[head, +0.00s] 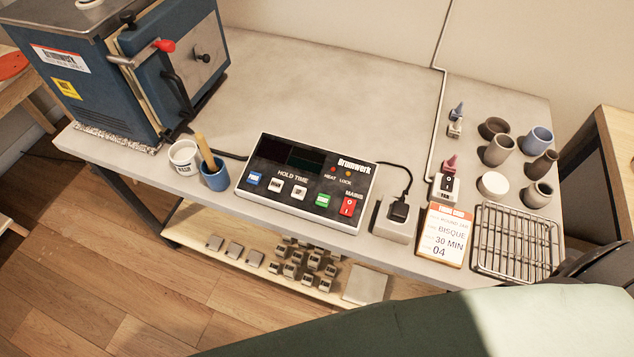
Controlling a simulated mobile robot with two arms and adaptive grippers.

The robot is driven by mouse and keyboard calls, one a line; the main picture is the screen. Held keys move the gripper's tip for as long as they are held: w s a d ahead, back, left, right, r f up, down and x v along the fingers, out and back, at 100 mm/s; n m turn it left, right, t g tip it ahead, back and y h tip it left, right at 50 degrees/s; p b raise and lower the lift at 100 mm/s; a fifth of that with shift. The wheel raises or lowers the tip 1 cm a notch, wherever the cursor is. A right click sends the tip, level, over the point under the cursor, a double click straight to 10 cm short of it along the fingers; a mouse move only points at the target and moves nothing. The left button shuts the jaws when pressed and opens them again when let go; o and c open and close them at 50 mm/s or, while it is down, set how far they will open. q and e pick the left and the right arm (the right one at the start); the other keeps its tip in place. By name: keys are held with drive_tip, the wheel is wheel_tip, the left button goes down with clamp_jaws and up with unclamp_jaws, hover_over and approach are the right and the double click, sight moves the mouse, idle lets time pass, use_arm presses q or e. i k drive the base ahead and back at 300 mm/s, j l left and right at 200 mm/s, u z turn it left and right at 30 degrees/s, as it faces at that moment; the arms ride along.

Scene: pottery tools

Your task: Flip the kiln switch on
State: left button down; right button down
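A black plug (398,211) sits in a grey socket block (395,220) beside the box, with a cable to the box. Neither gripper shows clearly in the head view.
A white cup (185,157) and a blue cup (214,176) stand left of the box. A large pale green shape (420,325) covers the bottom right. The table behind the box is clear.

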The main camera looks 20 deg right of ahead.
sight(347, 206)
drive_tip(key=k+l, duration=0.25)
drive_tip(key=l, duration=0.2)
drive_tip(key=k+l, duration=0.3)
drive_tip(key=l, duration=0.15)
drive_tip(key=k+l, duration=0.25)
drive_tip(key=l, duration=0.15)
drive_tip(key=k+z, duration=0.05)
